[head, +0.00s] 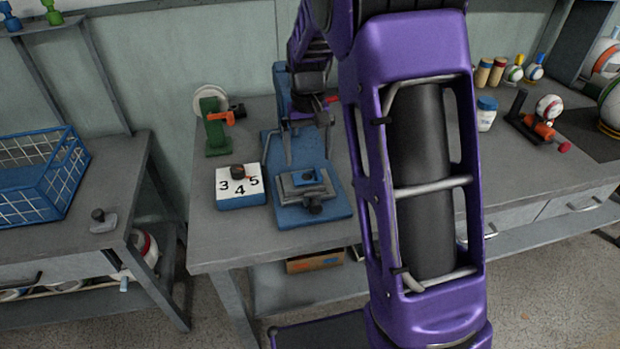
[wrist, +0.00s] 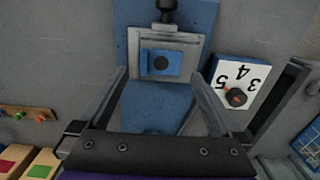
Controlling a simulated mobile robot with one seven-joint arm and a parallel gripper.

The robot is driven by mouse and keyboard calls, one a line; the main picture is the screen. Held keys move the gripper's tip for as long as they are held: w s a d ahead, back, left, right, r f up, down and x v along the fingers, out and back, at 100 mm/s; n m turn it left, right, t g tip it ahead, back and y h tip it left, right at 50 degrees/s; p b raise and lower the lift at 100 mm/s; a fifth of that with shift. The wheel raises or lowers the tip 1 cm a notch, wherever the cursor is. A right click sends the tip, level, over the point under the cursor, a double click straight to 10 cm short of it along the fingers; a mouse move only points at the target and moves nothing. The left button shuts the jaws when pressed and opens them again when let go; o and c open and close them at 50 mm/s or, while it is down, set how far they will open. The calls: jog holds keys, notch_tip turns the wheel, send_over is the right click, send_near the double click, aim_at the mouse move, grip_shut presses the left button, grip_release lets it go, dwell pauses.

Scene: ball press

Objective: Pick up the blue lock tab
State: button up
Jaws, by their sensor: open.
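A small blue piece with a dark round spot, which fits the blue lock tab (wrist: 147,63), lies on a grey plate of the blue press (wrist: 205,17) in the wrist view. In the head view the lock tab (head: 309,175) shows small on the grey plate, near the front of the press base (head: 335,207). My gripper (wrist: 158,73) is open and empty, its two grey fingers spread wide to either side of the tab. In the head view my gripper (head: 308,160) is over the press, behind the tab. The gap between fingertips and tab cannot be told exactly.
A dial box numbered 3, 4, 5 (head: 241,200) stands close left of the press. A green stand with an orange part (head: 215,135) is behind it. A blue wire basket (head: 45,195) is on the left table. My arm hides the bench's middle.

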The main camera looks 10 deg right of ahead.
aim_at(308, 180)
jog(key=f, duration=0.4)
jog(key=f+b, duration=0.1)
jog(key=f, duration=0.1)
jog(key=shift+s+a, duration=0.15)
jog(key=shift+s, duration=0.15)
jog(key=shift+r, duration=0.1)
jog(key=c, duration=1.1)
